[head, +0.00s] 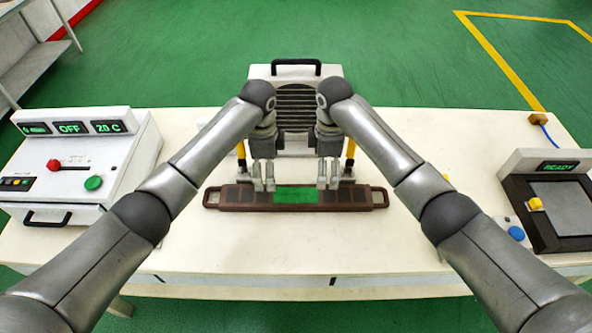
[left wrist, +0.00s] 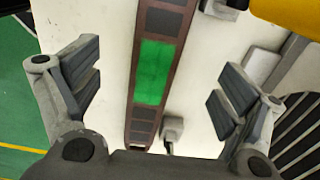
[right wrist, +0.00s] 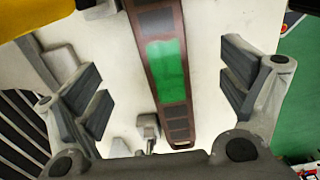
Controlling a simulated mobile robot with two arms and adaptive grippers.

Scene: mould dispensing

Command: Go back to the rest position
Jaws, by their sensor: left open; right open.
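In the left wrist view the mould (left wrist: 157,60) runs between the open, empty fingers (left wrist: 165,85). In the right wrist view the mould (right wrist: 160,65) also passes between open, empty fingers (right wrist: 165,85). The wrists hide part of the machine behind.
A white machine (head: 262,75) with a black handle and dark ribs stands behind my grippers. A control box (head: 110,155) with lit displays sits on the left, and a device reading READY (head: 550,175) on the right. The table (head: 290,250) is clear in front of the mould.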

